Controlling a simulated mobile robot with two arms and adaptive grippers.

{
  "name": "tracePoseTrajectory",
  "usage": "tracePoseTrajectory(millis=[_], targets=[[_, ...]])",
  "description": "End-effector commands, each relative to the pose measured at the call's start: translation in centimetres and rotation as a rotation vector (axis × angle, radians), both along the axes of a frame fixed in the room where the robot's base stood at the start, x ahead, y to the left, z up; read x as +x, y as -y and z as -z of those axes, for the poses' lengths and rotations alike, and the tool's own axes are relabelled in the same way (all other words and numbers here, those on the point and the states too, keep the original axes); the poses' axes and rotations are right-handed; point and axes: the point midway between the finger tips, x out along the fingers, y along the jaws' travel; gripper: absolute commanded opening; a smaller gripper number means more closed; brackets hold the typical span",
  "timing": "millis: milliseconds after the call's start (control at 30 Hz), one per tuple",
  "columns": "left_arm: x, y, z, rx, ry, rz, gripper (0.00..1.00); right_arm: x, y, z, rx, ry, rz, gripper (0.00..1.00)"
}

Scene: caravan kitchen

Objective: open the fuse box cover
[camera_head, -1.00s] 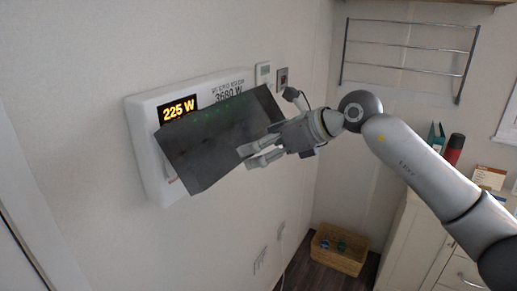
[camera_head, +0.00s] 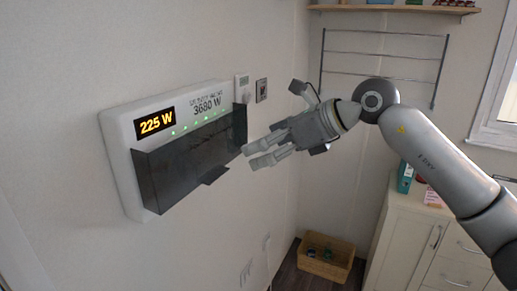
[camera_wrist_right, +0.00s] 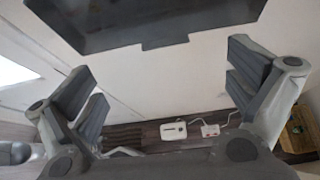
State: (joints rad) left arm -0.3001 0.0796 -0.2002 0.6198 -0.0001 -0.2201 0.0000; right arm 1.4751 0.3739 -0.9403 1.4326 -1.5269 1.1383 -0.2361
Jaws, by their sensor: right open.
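The white fuse box (camera_head: 118,135) is on the left wall, with a lit "225 W" display and green lights. Its dark, see-through cover (camera_head: 190,155) lies over the lower part of the box, with a small tab at its bottom edge. The cover looks down or nearly so; the exact angle is hard to tell. My right gripper (camera_head: 250,156) is open and empty, just right of the cover and apart from it. In the right wrist view the cover (camera_wrist_right: 145,22) is at the top, beyond the spread fingers (camera_wrist_right: 165,88). My left gripper is not in view.
A thermostat (camera_head: 242,88) and a switch (camera_head: 261,90) are on the wall right of the box. A wire rack (camera_head: 380,52) hangs on the back wall. A basket (camera_head: 325,262) is on the floor beside a cream cabinet (camera_head: 405,235).

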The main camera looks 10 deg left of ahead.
Motion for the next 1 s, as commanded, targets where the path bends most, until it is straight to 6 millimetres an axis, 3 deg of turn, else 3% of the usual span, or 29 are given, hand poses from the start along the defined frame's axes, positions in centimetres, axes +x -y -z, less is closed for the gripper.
tracePoseTrajectory(millis=[533, 1000], targets=[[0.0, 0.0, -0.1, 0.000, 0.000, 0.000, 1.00, -1.0, 2.9, -2.2, 0.000, 0.001, 0.002, 1.00], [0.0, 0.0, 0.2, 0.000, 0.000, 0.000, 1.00, -1.1, 3.1, -2.3, 0.000, 0.000, 0.001, 1.00]])
